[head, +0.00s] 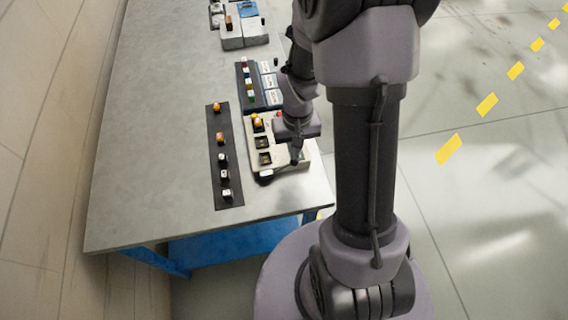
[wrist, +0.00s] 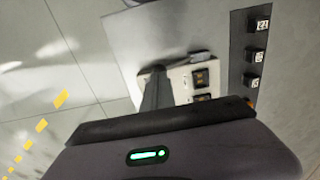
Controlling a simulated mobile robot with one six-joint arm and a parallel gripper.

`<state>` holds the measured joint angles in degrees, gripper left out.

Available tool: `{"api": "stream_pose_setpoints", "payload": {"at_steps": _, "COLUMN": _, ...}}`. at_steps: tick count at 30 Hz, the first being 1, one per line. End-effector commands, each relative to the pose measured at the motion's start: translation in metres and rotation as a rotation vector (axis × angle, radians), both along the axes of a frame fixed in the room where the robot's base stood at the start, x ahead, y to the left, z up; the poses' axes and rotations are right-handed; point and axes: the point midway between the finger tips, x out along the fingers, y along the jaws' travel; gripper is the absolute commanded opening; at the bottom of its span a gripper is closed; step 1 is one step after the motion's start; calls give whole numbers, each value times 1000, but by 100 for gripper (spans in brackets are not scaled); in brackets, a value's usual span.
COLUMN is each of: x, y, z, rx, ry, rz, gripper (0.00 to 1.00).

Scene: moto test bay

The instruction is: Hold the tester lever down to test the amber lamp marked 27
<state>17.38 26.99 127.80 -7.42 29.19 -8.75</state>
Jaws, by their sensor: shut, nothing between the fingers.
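The beige tester (head: 251,153) stands near the bench's front edge, with dark square sockets in a row. An amber lamp (head: 257,123) sits at its far end. The lever (head: 266,176) is at the tester's near end, a dark end on a pale arm; it also shows in the wrist view (wrist: 200,57). My gripper (head: 295,161) is shut and empty, pointing down at the near right of the tester, close to the lever's arm. In the wrist view its fingers (wrist: 156,75) hide part of the tester. I cannot tell whether they touch the lever.
A black strip (head: 214,126) left of the tester holds two amber lamps (head: 220,138) and several white-topped blocks (head: 225,174). Behind are another dark strip with small coloured parts (head: 246,80), blue-white boxes (head: 269,82) and a grey unit (head: 231,38). The bench's left side is clear.

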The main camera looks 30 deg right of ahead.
Motion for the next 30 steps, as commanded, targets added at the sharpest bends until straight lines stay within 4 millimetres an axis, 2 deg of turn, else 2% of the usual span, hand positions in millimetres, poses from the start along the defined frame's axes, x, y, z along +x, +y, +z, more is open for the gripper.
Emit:
{"api": "stream_pose_setpoints", "payload": {"at_steps": 11, "x": 0, "y": 0, "z": -1, "rx": 0, "ry": 0, "rz": 0, "gripper": 0}}
{"api": "stream_pose_setpoints", "payload": {"at_steps": 21, "x": 0, "y": 0, "z": -13, "rx": 0, "ry": 0, "rz": 0, "gripper": 0}}
{"api": "stream_pose_setpoints", "payload": {"at_steps": 30, "x": 0, "y": 0, "z": -12, "rx": 0, "ry": 0, "rz": 0, "gripper": 0}}
